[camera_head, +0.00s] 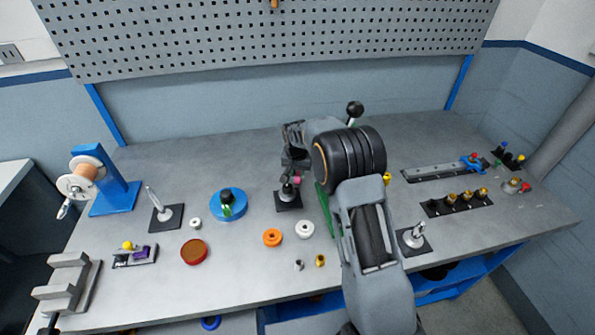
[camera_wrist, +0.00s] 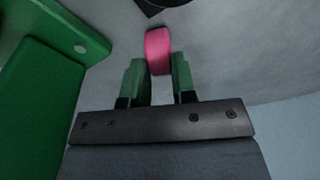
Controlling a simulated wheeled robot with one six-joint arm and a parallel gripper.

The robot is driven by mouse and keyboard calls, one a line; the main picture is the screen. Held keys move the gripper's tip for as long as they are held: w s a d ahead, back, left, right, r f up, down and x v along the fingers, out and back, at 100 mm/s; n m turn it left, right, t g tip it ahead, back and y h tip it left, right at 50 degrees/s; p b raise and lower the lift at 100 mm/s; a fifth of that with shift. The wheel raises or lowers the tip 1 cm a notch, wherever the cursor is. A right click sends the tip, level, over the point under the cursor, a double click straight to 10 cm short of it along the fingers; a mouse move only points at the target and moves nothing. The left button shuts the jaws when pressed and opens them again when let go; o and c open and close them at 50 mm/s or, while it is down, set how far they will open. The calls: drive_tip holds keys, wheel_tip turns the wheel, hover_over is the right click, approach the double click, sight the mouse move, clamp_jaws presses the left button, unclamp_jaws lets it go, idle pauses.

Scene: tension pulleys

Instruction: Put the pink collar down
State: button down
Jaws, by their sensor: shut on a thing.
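The pink collar (camera_wrist: 158,48) sits between the green fingertips of my gripper (camera_wrist: 159,76) in the wrist view. The fingers are shut on it. In the head view a small part of the pink collar (camera_head: 297,180) shows beside my gripper (camera_head: 291,178), above the left-middle of the bench. A black square base (camera_head: 288,203) with a short post stands just below them. The head view does not show clearly whether the collar touches the post. My arm covers the bench to the right of the gripper.
A green plate (camera_wrist: 40,85) stands close on the left in the wrist view. On the bench (camera_head: 240,285) are a blue round part (camera_head: 228,203), an orange ring (camera_head: 272,237), a white ring (camera_head: 305,229) and a red-brown dish (camera_head: 194,251). Bare bench lies between them.

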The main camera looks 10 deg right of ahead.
sight(297, 182)
drive_tip(key=shift+f, duration=0.15)
drive_tip(key=c, duration=0.9)
unclamp_jaws()
drive_tip(key=shift+c, duration=0.2)
wheel_tip(297, 182, up, 12)
drive_tip(key=s+b, duration=0.1)
drive_tip(key=shift+s+a+b, duration=0.3)
drive_tip(key=shift+s+a, duration=0.05)
